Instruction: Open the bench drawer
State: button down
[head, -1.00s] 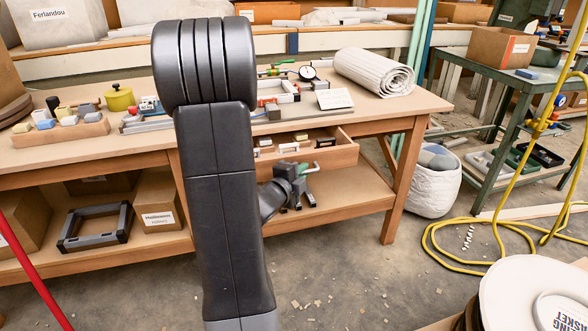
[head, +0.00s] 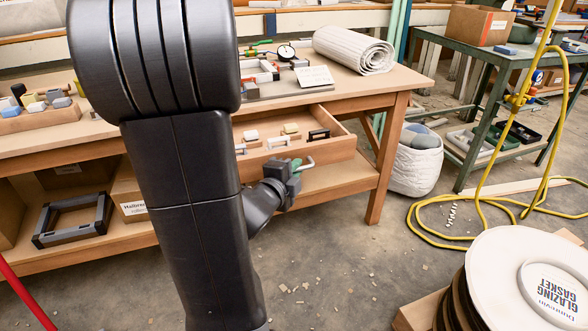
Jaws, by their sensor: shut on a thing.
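The wooden bench drawer (head: 336,154) is pulled well out from under the bench top (head: 365,89), with its inside and several small parts in view. A pale bar handle (head: 304,163) shows at its front. My gripper (head: 294,168) is at this handle and shut on it. My dark arm hides the drawer's left part and much of the bench. The fingertips are small and partly hidden by the gripper body.
A rolled white mat (head: 353,49) and a dial gauge (head: 287,52) lie on the bench. A white bag (head: 415,165) stands right of the bench leg. A yellow hose (head: 420,228) lies on the floor; a white-lidded drum (head: 525,285) is at lower right.

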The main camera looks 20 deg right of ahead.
jog(key=c, duration=1.8)
grip_release()
jog(key=shift+o, duration=0.2)
jog(key=shift+a, duration=0.1)
jog(key=p+v, duration=0.2)
jog(key=v, duration=1.1)
jog(key=shift+s+a+p, duration=0.2)
jog(key=shift+s+p, duration=0.1)
jog(key=shift+p, duration=0.1)
jog(key=shift+w+d, duration=0.1)
jog(key=shift+b+x, duration=1.4)
jog(key=shift+x, duration=5.4)
jog(key=shift+r, duration=0.1)
